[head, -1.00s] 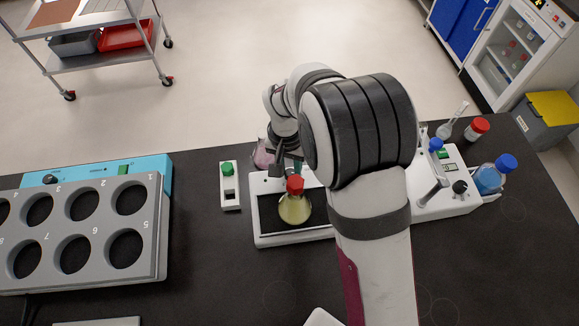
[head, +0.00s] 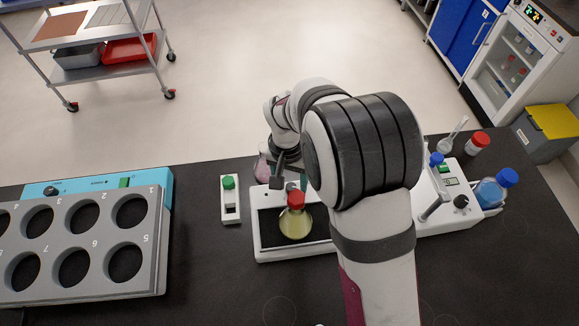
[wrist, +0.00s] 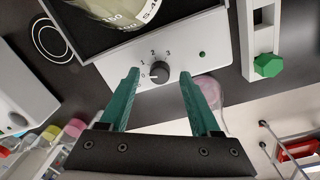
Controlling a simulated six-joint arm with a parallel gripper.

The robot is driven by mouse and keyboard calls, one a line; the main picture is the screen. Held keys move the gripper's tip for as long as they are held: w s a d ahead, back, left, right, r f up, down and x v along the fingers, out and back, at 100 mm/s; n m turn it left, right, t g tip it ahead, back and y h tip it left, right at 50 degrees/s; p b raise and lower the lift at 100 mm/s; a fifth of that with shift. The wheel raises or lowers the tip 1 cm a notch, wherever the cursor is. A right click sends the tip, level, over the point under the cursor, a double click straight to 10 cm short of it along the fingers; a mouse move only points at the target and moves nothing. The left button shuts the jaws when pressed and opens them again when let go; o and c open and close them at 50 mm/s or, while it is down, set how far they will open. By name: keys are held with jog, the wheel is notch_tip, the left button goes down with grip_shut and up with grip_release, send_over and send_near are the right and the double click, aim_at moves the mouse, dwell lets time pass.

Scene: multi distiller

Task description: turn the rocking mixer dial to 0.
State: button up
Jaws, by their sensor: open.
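The rocking mixer (head: 262,252) is a white box with a dark top tray. A flask with yellow liquid and a red cap (head: 296,222) stands on the tray. In the wrist view the mixer's white front panel (wrist: 185,47) carries a dark round dial (wrist: 158,72) with printed numbers around it. The dial's exact pointer direction is too small to tell. My gripper (wrist: 160,77) is open, with its teal fingers on either side of the dial in the picture; contact cannot be told. In the head view, my arm hides most of the gripper and the dial.
A small white stand with a green knob (head: 228,183) is left of the mixer. A flask with pink liquid (head: 262,168) stands behind it. A grey rack with round holes (head: 98,228) is at left. A white device (head: 450,208) and blue-capped bottle (head: 490,190) are at right.

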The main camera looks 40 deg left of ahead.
aim_at(291, 187)
notch_tip(291, 187, up, 15)
jog(key=shift+s+a, duration=0.15)
jog(key=shift+a, duration=0.2)
jog(key=f, duration=0.5)
jog(key=f+m, duration=0.1)
jog(key=f, duration=0.4)
jog(key=f+m, duration=0.1)
jog(key=f, duration=0.5)
jog(key=shift+w+d+y, duration=0.2)
jog(key=shift+d+y, duration=0.1)
jog(key=shift+d, duration=0.1)
jog(key=shift+c, duration=0.2)
grip_shut()
